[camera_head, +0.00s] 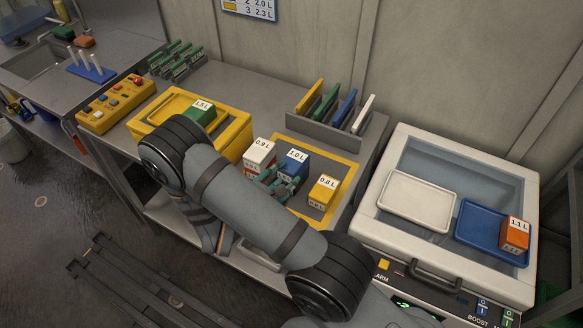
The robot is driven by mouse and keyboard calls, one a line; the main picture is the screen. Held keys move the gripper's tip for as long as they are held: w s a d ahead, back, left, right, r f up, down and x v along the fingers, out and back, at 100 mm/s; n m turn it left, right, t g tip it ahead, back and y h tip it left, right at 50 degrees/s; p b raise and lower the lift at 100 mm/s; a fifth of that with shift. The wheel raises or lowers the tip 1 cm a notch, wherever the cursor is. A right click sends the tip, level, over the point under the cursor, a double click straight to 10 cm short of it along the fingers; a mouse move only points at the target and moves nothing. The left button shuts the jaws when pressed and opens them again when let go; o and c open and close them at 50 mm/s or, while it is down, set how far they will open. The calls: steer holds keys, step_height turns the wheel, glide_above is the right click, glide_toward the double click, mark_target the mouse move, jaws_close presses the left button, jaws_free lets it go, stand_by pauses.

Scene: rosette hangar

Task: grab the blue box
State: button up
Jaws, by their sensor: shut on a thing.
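The blue box (293,163), with a white top marked 1.0 L, stands on the yellow-bordered mat (345,172) on the grey table. My gripper (281,181) is at its near left side, its greenish fingers shut on the blue box. My arm comes in from the lower right and hides part of the table in front. I cannot see a gap between the box and the mat.
A yellow crate (235,131) holds a green box (200,113). A rack of coloured panels (340,110) stands behind. An orange box (515,235) sits on a blue tray (480,224) at right.

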mark_target(291, 162)
stand_by(0.3)
steer(key=shift+r, duration=0.2)
jaws_close()
steer(key=shift+r, duration=0.4)
steer(key=shift+w+r+b, duration=0.1)
steer(key=shift+r+b, duration=0.3)
steer(key=shift+r, duration=0.55)
steer(key=s+d+r+p, duration=0.6)
steer(key=s+d+r, duration=0.1)
steer(key=s, duration=0.2)
steer(key=shift+s+r+p, duration=0.2)
steer(key=shift+r+p, duration=0.1)
steer(key=shift+p, duration=0.1)
steer(key=shift+o, duration=0.5)
jaws_free()
